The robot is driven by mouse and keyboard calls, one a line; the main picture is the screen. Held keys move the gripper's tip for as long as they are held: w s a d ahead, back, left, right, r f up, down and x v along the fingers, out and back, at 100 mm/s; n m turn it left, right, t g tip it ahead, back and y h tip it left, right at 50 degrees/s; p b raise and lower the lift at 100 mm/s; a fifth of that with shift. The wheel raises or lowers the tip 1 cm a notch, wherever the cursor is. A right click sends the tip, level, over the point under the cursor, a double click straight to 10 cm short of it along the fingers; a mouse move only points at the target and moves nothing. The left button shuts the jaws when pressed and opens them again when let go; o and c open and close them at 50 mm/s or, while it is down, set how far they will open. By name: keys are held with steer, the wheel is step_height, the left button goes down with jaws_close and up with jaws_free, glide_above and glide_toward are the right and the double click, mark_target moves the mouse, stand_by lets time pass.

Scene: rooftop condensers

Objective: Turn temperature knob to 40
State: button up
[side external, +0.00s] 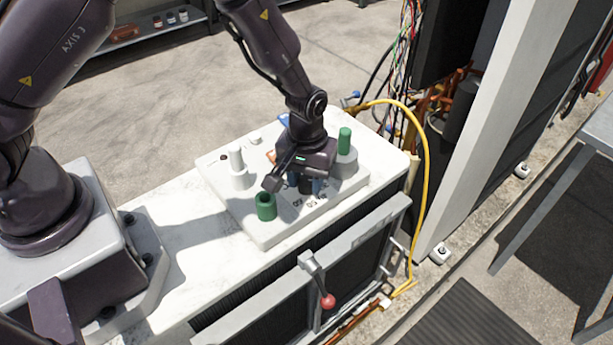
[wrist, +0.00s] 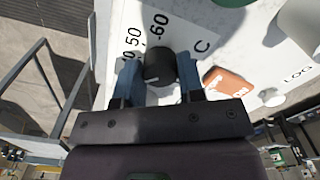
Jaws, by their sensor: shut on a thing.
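The temperature knob (wrist: 158,64) is black and round, with a short white mark on its lower edge in the wrist view. It sits on the white panel (wrist: 110,45) beside printed numbers; "50" and "60" show left of and above it, and a "C" to its right. Other numbers are hidden or cut off, so I cannot read the setting. My gripper (wrist: 158,76) has one blue-grey finger on each side of the knob and is shut on it. In the side external view, my gripper (side external: 305,184) is low over the panel's front part and mostly hides the knob.
A green hollow cylinder (side external: 266,207) stands close by on the panel's front left, and a green peg (side external: 345,140) at the right. A white peg (side external: 237,168) stands behind left. An orange switch (wrist: 229,84) lies right of the knob. A red-balled lever (side external: 327,300) hangs below the panel.

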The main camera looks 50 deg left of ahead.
mark_target(306, 180)
steer(key=shift+m, duration=1.8)
steer(key=o, duration=0.9)
step_height(306, 180, up, 13)
steer(key=shift+m, duration=0.3)
